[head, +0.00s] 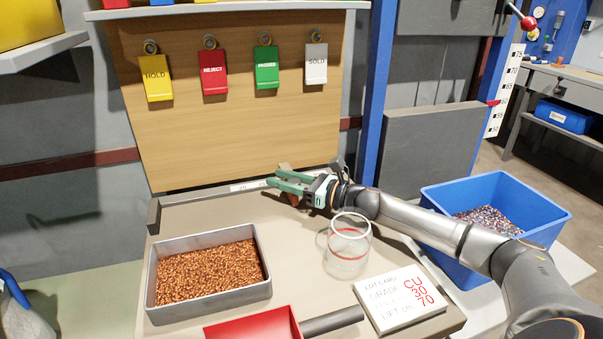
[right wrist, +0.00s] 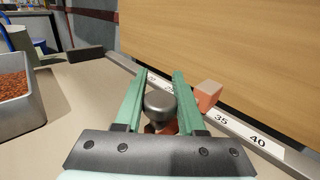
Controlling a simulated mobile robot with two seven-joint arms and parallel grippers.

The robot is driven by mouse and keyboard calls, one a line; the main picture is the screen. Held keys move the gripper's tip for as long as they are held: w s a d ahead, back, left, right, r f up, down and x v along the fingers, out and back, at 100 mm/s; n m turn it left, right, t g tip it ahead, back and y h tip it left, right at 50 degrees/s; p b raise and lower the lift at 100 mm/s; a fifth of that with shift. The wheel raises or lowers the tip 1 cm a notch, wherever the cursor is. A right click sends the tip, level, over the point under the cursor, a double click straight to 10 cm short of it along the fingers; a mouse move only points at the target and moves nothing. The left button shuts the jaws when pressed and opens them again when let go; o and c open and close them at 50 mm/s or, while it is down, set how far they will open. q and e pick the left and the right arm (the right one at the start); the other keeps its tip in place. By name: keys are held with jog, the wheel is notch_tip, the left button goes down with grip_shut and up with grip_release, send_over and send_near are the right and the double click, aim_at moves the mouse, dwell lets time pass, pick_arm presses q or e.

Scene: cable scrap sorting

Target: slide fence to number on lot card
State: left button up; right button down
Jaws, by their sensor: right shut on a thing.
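The orange fence (right wrist: 208,95) stands at the scale strip (right wrist: 240,130) along the back edge of the table, with a dark round knob (right wrist: 160,103). My right gripper (head: 276,177) is shut on the knob, which sits between its green fingers in the right wrist view. The strip shows 35 and 40 to the right of the fence; marks to the left are partly hidden by the fingers. The white lot card (head: 400,299) lies at the table's front right and reads CU, 30 and 70 in red. My left gripper is not in view.
A grey tray of copper granules (head: 162,307) stands on the left. A clear jar with a red band (head: 347,262) stands mid-right, and a red scoop (head: 255,324) lies in front. A blue bin (head: 470,259) is right of the table. A vertical scale (head: 505,90) carries a red pointer.

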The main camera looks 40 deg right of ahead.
jog(key=shift+a, duration=0.15)
jog(key=c, duration=0.5)
grip_release()
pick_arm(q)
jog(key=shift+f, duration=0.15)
